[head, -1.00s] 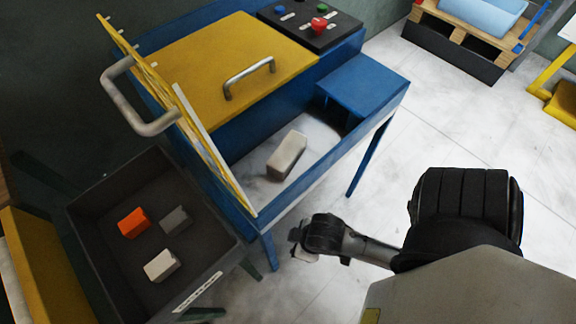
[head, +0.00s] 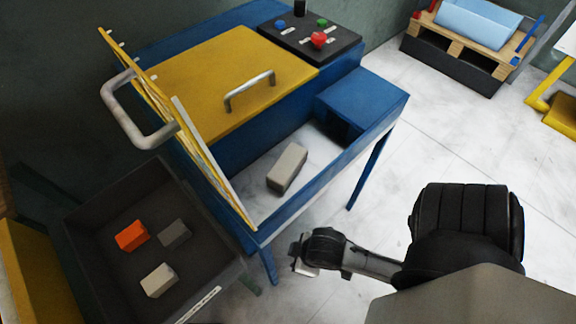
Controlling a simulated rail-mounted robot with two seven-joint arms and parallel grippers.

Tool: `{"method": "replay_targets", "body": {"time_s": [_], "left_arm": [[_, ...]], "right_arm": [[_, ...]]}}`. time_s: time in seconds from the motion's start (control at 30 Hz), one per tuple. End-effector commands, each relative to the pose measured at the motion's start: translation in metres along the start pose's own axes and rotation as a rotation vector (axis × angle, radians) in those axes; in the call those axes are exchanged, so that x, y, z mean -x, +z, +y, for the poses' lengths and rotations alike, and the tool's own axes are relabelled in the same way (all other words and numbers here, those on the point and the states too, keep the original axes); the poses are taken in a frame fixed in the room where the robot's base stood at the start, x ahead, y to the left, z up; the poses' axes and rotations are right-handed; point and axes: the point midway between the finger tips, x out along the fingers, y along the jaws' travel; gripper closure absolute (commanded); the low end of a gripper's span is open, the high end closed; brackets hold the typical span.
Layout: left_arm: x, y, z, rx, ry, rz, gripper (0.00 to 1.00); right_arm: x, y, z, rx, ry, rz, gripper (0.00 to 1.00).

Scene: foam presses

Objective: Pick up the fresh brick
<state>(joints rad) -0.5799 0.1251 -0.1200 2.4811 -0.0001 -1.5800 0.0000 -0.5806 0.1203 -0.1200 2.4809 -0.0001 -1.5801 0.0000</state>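A pale grey-beige brick (head: 287,168) lies on the white floor of the blue press (head: 284,214), behind its front rail. Three bricks lie in the dark bin (head: 84,283) at the lower left: an orange one (head: 132,236), a grey one (head: 174,233) and an off-white one (head: 158,280). Nothing visible marks which brick is the fresh one. My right gripper (head: 298,256) is outside the press, in front of its rail and apart from every brick in view. A small pale patch shows at its fingers; I cannot tell whether they are open. My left gripper is not in view.
The raised yellow mesh guard (head: 180,125) with its grey handle stands between bin and press. A yellow lid (head: 205,75) and a control box (head: 311,36) are behind. A pallet (head: 474,42) with a light-blue block stands at the back right.

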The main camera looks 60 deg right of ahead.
Motion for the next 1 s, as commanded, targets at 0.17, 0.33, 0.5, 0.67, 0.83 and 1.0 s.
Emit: {"method": "replay_targets", "body": {"time_s": [0.17,0.33,0.5,0.67,0.83,1.0], "left_arm": [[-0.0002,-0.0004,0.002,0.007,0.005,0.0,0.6],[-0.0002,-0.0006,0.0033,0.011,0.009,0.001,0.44],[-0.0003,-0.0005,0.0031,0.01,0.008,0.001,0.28],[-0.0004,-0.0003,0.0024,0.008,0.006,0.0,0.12],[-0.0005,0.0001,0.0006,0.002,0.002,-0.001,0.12],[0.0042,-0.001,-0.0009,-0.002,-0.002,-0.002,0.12]], "right_arm": [[-0.0001,-0.0003,-0.0012,-0.004,-0.003,0.0,0.57],[-0.0002,-0.0003,-0.0015,-0.005,-0.004,0.0,0.57],[-0.0003,-0.0003,-0.0014,-0.005,-0.004,0.0,0.57],[-0.0004,-0.0001,-0.0009,-0.003,-0.002,0.0,0.57],[-0.0004,0.0002,0.0007,0.002,0.002,-0.001,0.57],[0.0042,-0.0011,0.0018,0.006,0.004,-0.002,0.57]]}}
